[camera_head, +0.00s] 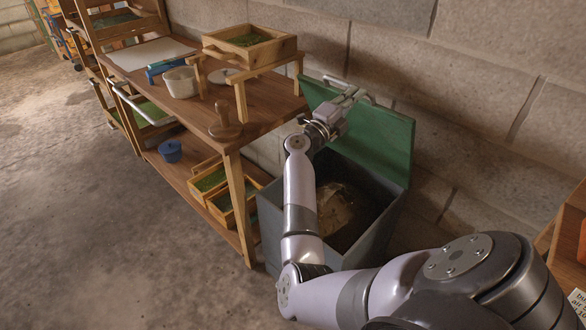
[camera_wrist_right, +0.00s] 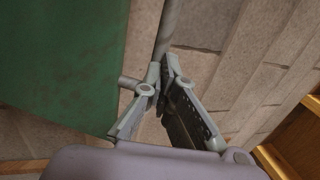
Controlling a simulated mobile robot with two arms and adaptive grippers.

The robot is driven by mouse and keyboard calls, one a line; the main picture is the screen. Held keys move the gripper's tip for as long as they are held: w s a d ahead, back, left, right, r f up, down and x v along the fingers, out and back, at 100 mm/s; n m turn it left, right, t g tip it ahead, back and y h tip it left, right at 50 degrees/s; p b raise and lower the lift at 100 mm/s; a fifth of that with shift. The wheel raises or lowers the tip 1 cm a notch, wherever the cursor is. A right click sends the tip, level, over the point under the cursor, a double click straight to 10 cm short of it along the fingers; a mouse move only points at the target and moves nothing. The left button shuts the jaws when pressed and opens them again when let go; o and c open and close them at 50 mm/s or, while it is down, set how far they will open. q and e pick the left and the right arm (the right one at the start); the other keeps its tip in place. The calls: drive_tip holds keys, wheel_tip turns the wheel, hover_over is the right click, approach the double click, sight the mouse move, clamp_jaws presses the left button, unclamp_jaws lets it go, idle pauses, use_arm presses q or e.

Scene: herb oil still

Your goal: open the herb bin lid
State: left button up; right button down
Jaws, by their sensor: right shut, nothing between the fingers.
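The herb bin (camera_head: 378,226) is a grey-blue box beside the wooden bench. Its green lid (camera_head: 385,140) stands raised, roughly upright, at the bin's back near the block wall. A metal bar handle (camera_head: 350,88) shows at the lid's upper edge. Inside the bin lies a pale, crumpled sack-like thing (camera_head: 335,208). My right gripper (camera_head: 346,99) is shut and empty in front of the lid's top, close to the handle. In the right wrist view, the fingers (camera_wrist_right: 164,68) are close to a grey bar, beside the green lid (camera_wrist_right: 65,60); I cannot tell whether they touch. My left gripper is not in view.
The wooden bench (camera_head: 258,98) left of the bin carries a raised tray of herbs (camera_head: 250,45), a white pot (camera_head: 181,83) and a wooden knob-like piece (camera_head: 225,122). Herb trays (camera_head: 212,180) sit on its lower shelf. Open floor (camera_head: 75,220) lies left.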

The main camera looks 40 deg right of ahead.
drive_tip(key=shift+y, duration=0.7)
drive_tip(key=d+r+p, duration=0.1)
drive_tip(key=d+p, duration=0.1)
drive_tip(key=d+r+p, duration=0.1)
drive_tip(key=p, duration=0.1)
drive_tip(key=shift+w+d+r, duration=0.2)
drive_tip(key=shift+d+r, duration=0.15)
drive_tip(key=shift+r, duration=0.05)
use_arm(q)
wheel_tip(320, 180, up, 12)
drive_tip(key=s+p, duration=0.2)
drive_tip(key=p, duration=0.5)
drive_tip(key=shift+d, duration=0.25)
use_arm(e)
drive_tip(key=d+r+y, duration=0.2)
drive_tip(key=d, duration=0.6)
drive_tip(key=shift+w, duration=0.3)
